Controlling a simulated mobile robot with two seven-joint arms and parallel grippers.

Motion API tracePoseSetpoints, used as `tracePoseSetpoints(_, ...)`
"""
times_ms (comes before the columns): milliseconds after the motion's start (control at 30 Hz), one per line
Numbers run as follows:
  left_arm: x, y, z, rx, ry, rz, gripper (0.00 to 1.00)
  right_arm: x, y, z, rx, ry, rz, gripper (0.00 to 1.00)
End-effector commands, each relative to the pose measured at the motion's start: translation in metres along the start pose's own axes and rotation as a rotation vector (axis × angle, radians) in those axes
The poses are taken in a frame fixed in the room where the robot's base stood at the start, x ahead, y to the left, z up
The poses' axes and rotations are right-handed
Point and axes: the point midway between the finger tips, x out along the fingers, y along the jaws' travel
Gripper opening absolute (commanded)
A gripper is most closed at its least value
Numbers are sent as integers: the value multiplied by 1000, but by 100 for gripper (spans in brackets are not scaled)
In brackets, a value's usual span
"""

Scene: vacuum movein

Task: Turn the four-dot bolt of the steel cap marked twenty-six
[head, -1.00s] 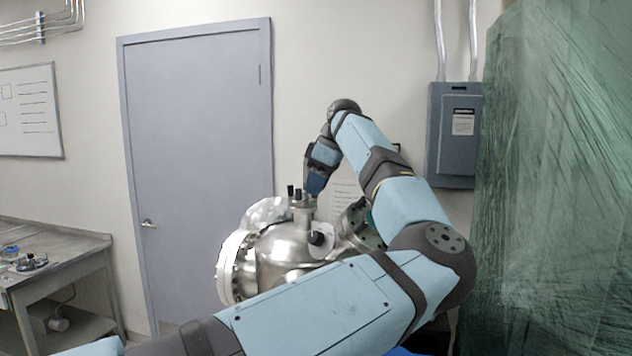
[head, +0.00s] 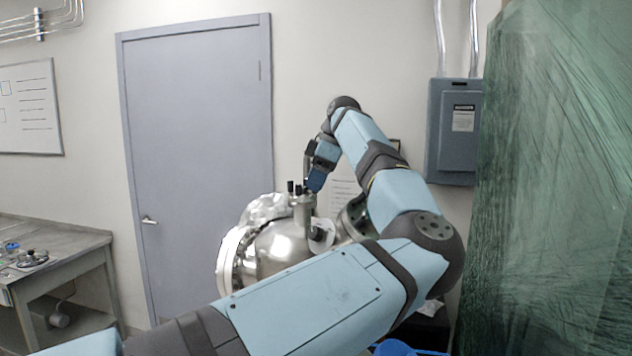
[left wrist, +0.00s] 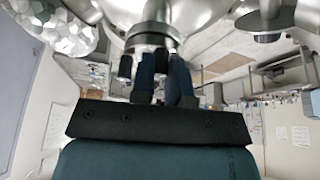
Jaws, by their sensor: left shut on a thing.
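The steel vessel (head: 285,245) stands in the middle of the head view, with a short port and steel cap (head: 303,202) on top. Dark upright bolts (head: 291,187) stick up from this cap. My left gripper (head: 314,186) reaches down at the cap's right side. In the left wrist view its two blue fingers (left wrist: 163,80) are closed at the cap's rim (left wrist: 152,40), around a dark bolt that they mostly hide. Another dark bolt (left wrist: 125,67) stands just left of the fingers. Neither the dots nor the number marking can be read. My right gripper is not in view.
Foil-wrapped and flanged ports (head: 355,218) stick out of the vessel. A bench (head: 60,262) stands left, a grey electrical box (head: 455,130) hangs on the wall, and green plastic sheeting (head: 550,200) fills the right. A blue object (head: 395,347) shows at the bottom.

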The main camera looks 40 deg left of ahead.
Motion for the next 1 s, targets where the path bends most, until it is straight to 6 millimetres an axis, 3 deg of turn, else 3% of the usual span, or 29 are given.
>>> tracePoseSetpoints(233,0,0,0,-2,0,0,0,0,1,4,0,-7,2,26)
tracePoseSetpoints(267,0,0,0,-2,0,0,20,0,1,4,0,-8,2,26)
tracePoseSetpoints(300,0,0,0,-2,0,0,26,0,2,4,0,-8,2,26)
tracePoseSetpoints(667,-6,0,0,-1,-1,1,26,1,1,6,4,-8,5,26)
tracePoseSetpoints(767,-18,0,0,0,-1,2,26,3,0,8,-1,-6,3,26)
tracePoseSetpoints(1000,-72,0,0,0,-1,3,26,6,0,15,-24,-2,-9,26)
